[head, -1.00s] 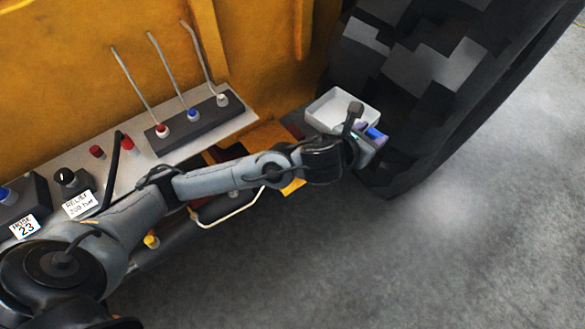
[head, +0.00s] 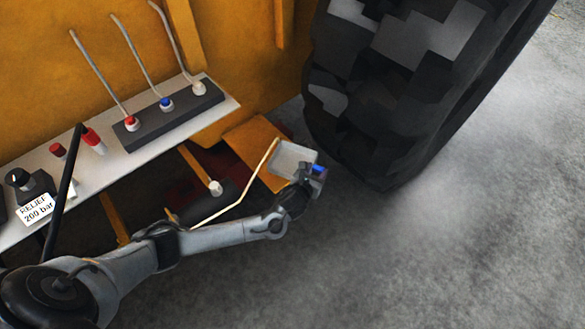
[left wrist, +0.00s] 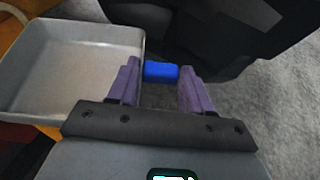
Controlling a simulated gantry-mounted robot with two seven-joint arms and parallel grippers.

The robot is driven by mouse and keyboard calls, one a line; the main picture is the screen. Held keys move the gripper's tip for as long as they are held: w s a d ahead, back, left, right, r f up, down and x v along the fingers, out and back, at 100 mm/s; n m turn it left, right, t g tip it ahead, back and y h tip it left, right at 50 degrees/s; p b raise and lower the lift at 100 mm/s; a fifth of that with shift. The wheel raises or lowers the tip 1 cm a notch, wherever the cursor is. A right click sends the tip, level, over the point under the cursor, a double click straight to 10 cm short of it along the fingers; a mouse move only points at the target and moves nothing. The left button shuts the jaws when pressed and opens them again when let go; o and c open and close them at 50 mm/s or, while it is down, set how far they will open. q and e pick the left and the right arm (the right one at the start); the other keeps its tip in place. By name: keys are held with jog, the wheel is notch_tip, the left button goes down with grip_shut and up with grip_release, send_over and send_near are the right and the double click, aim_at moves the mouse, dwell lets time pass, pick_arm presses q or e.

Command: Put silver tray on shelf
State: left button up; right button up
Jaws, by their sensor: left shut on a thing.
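The silver tray (head: 291,158) is a shallow, empty, square pan; it shows at the left of the left wrist view (left wrist: 70,68). My left gripper (head: 312,172) is at the tray's right side. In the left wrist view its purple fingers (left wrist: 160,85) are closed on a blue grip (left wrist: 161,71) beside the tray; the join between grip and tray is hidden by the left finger. The tray overlaps an orange plate (head: 247,137) in the head view; whether it touches is unclear. Which surface is the shelf is unclear. My right gripper is out of view.
A pale ledge (head: 222,110) on the yellow machine carries levers, knobs and a "RELIEF 200 bar" label (head: 38,208). A big black tyre (head: 375,125) stands close to the right of the tray. A pale rod (head: 240,200) runs near the tray. Grey floor on the right is open.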

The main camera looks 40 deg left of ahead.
aim_at(296, 165)
pick_arm(q)
jog(key=w+a+f+b, duration=0.1)
jog(key=a+f, duration=0.1)
jog(key=a, duration=0.1)
jog(key=w+a+f+b, duration=0.1)
jog(key=a+f, duration=0.1)
jog(key=a, duration=0.1)
jog(key=w+a+f+b, duration=0.1)
jog(key=a+b, duration=0.1)
jog(key=a, duration=0.1)
jog(key=shift+a+f, duration=0.1)
jog(key=shift+f, duration=0.3)
notch_tip(296, 165, down, 4)
jog(key=b, duration=0.2)
jog(key=shift+b, duration=0.4)
jog(key=o, duration=1.2)
jog(key=shift+f, duration=0.15)
